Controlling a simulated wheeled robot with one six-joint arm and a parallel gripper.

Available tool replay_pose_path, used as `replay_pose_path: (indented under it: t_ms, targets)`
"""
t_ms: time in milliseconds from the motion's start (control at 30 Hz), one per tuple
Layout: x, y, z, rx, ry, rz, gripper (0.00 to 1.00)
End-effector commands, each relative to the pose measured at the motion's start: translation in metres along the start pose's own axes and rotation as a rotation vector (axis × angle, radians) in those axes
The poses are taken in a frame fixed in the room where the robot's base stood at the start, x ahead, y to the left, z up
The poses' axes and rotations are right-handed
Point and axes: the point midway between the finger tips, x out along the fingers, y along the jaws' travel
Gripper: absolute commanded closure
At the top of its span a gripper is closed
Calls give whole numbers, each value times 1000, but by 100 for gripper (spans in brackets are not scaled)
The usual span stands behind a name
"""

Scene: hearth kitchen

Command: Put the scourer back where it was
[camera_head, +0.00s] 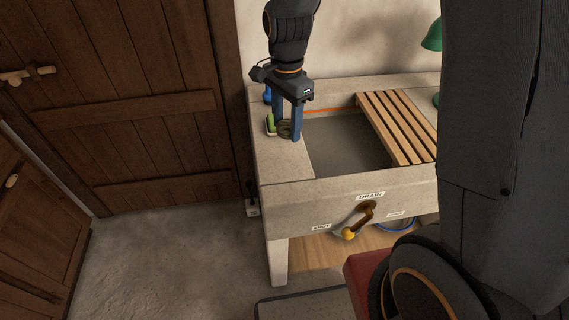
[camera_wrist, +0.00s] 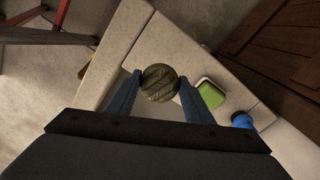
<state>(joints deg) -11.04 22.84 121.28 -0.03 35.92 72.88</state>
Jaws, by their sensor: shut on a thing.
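The scourer (camera_wrist: 160,83) is a round, dull olive-grey pad with a ridged texture. In the wrist view it sits between the two blue fingers of my gripper (camera_wrist: 160,92), which is shut on it. In the head view my gripper (camera_head: 289,133) points down over the left end of the stone sink (camera_head: 285,164), with the scourer (camera_head: 286,128) partly hidden by the fingers. I cannot tell whether the scourer touches the ledge.
A green sponge in a pale dish (camera_wrist: 210,94) lies close beside my gripper on the ledge, with a blue object (camera_wrist: 242,121) beyond it. A wooden slatted rack (camera_head: 396,125) covers the basin's right side. The ledge's front corner is clear. A wooden door (camera_head: 130,100) stands left.

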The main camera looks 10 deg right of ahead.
Motion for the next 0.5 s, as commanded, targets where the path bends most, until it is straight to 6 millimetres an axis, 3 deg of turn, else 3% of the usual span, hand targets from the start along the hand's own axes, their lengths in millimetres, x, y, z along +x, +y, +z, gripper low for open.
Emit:
replay_pose_path:
  t_ms: [167,500]
  targets:
    - [5,6,14,87,0,2,78]
    - [54,7,15,97,-1,3,78]
